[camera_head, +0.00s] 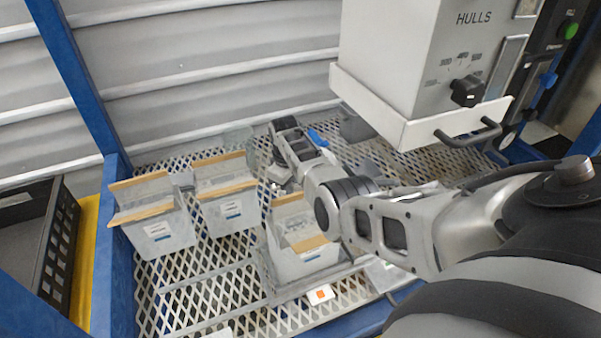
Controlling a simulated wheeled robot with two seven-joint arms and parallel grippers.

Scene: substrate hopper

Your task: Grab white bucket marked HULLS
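Three whitish buckets with tan rims stand on the metal mesh deck: a left one (165,232), a middle one (228,208) and a right one (297,258). Each has a small front label too small to read, so I cannot tell which says HULLS. The word HULLS shows on the large white hopper (392,60) at the upper right. My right arm reaches in from the right, across the right bucket's right side. My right gripper (281,178) is small, behind the right bucket and right of the middle one; its fingers are unclear. My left gripper is not in view.
The mesh deck (205,290) has blue frame posts (75,65) at its left. A black crate (58,240) stands outside the frame at left. The hopper's white lower tray with a black handle (470,135) overhangs the deck. An orange-marked card (320,294) lies in front.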

